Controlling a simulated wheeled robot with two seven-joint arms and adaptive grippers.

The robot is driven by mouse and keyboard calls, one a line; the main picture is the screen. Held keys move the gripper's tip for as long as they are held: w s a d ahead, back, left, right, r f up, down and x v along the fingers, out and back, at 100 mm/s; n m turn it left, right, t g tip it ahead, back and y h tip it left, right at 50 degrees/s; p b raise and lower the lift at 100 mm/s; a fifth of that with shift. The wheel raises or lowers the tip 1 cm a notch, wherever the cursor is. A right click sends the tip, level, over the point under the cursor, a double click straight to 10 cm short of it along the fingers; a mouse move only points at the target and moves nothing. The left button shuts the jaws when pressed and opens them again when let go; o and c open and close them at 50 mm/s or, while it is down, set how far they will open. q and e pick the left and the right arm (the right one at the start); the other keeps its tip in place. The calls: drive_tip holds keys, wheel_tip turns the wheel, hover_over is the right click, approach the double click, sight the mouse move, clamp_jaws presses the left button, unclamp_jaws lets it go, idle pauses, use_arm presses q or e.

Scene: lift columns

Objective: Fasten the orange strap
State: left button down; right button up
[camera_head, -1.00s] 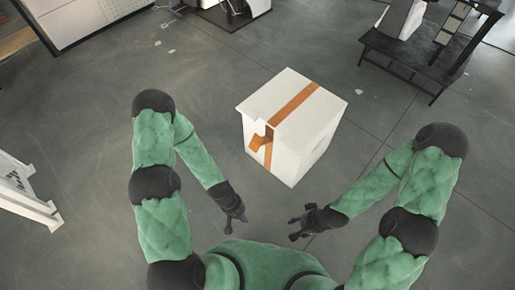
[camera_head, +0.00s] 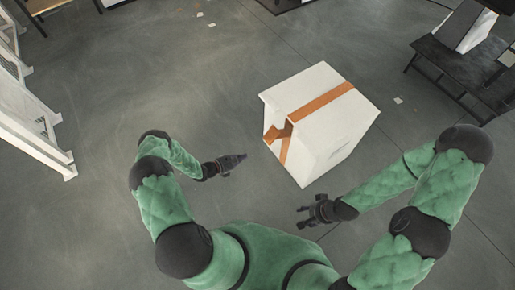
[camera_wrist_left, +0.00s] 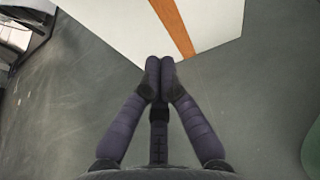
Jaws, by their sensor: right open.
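The orange strap (camera_head: 325,102) runs over the top of a white box (camera_head: 338,122) and down its left side. A bent orange piece (camera_head: 278,134) sticks out on that side. In the left wrist view the strap (camera_wrist_left: 176,27) crosses the white box (camera_wrist_left: 117,32) ahead of the fingers. My left gripper (camera_head: 242,157) is left of the box, pointing towards it and apart from it. Its fingertips (camera_wrist_left: 160,68) are together with nothing visible between them. My right gripper (camera_head: 301,216) is open and empty, below the box in the picture. The box's far sides are hidden.
A white frame-like structure (camera_head: 30,120) stands at the left edge. A dark bench (camera_head: 465,72) with items on it stands at the upper right. The grey floor (camera_head: 130,70) around the box is mostly clear, with a few small scraps.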

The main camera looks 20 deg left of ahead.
use_arm(q)
drive_tip(key=w+d+b, duration=0.4)
drive_tip(key=w+d, duration=0.3)
drive_tip(key=w, duration=0.2)
drive_tip(key=shift+f+b, duration=0.2)
drive_tip(key=shift+b, duration=0.1)
drive_tip(key=shift+d+r+g+y+p, duration=0.1)
drive_tip(key=shift+r+g+y+p, duration=0.4)
drive_tip(key=shift+p, duration=0.35)
